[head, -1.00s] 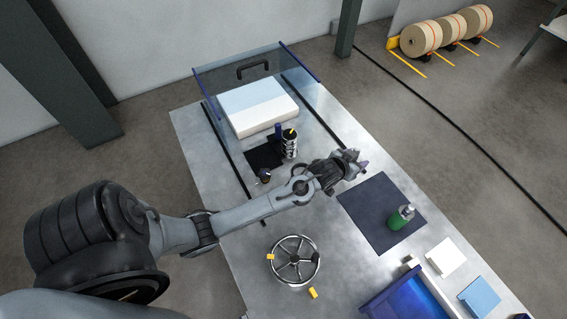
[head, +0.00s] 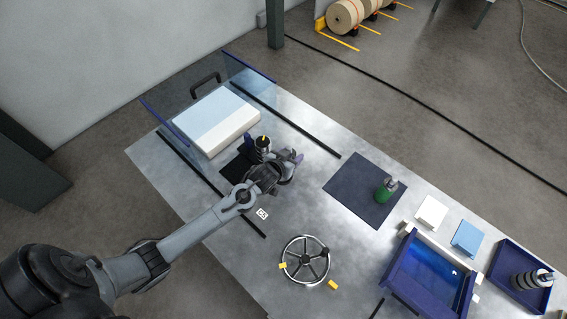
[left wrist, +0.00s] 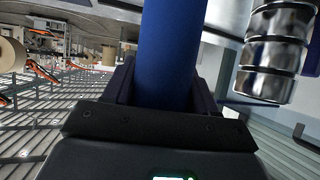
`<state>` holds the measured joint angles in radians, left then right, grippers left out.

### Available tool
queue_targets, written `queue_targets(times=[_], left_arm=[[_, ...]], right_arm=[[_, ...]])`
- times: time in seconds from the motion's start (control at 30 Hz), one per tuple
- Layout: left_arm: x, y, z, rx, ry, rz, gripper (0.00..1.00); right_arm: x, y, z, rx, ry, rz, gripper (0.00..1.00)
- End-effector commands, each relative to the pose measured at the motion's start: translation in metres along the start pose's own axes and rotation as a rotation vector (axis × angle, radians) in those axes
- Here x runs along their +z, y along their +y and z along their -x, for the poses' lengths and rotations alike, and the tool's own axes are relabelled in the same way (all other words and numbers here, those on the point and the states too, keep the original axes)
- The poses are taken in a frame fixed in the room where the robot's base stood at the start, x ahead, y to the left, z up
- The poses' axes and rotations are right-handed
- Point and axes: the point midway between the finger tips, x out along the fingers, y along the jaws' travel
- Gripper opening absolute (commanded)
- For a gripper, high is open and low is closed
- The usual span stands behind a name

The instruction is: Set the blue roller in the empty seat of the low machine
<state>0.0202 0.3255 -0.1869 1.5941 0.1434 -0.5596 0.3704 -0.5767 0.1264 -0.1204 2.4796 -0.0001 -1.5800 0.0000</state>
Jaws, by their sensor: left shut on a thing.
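In the head view the held roller is mostly hidden by the gripper. My right gripper is not in view.
A green bottle (head: 385,192) stands on a dark mat (head: 350,190). A spoked handwheel (head: 305,262) is at the front. A white and pale blue block (head: 215,118) lies at the back left. A blue tray (head: 503,262) at the right holds another banded cylinder (head: 533,279).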

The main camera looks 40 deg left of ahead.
Motion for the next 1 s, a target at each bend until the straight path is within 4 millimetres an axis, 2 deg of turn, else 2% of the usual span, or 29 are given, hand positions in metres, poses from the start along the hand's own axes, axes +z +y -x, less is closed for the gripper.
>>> queue_targets(times=[0.1,0.23,0.43,0.7,1.0], left_arm=[[0.009,-0.015,-0.003,0.000,0.003,-0.001,0.12],[0.013,-0.023,-0.004,0.002,0.003,0.001,0.12],[0.021,-0.025,-0.008,0.002,0.002,0.002,0.12],[0.048,-0.025,-0.023,0.002,0.004,0.001,0.12],[0.049,-0.024,-0.023,0.002,0.004,0.001,0.12]], right_arm=[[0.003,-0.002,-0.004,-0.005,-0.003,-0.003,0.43],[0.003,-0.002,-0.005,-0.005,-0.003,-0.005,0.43],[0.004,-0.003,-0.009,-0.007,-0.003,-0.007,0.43],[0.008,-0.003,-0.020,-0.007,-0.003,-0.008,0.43],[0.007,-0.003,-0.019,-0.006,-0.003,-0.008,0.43]])
